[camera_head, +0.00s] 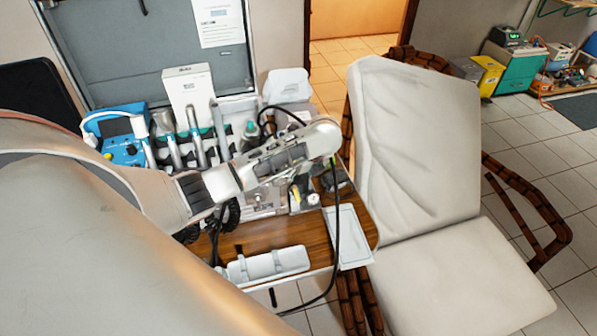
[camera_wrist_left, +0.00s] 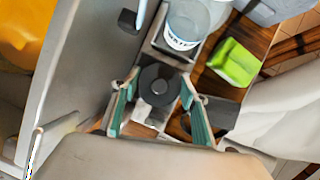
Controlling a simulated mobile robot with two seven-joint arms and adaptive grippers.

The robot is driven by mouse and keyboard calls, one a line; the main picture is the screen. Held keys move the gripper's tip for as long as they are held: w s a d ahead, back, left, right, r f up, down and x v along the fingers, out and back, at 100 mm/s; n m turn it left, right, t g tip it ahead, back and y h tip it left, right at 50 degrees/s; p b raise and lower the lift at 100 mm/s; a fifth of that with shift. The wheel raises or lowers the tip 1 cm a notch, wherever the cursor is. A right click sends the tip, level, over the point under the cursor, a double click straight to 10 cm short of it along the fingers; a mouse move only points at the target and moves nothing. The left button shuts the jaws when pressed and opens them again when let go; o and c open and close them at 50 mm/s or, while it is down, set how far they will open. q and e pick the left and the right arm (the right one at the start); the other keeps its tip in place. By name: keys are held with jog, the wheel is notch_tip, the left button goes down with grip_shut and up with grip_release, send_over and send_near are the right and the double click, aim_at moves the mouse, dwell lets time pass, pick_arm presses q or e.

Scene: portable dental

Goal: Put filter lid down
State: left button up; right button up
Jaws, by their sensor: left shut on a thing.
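My left gripper (camera_wrist_left: 159,92) has its two teal-padded fingers on either side of a dark round piece with a central knob, which looks like the filter lid (camera_wrist_left: 160,84). It is shut on this piece. Pale and dark surfaces show below it; whether it touches them I cannot tell. In the head view my left arm reaches across from the left, and its wrist hides most of the gripper and the lid above the right part of the wooden worktop (camera_head: 230,243). My right gripper is not in view.
A clear container marked WATER (camera_wrist_left: 187,24) and a green sponge (camera_wrist_left: 233,62) are close to the gripper. A white tray (camera_head: 347,237) lies at the worktop's right edge. A white dental chair (camera_head: 415,150) stands right beside it. Dental handpieces (camera_head: 195,135) stand behind the arm.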

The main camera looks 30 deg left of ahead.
pick_arm(q)
jog(key=shift+s+d+r, duration=0.1)
jog(key=shift+d, duration=0.05)
jog(key=o, duration=0.7)
jog(key=shift+c, duration=0.2)
jog(key=v, duration=1.2)
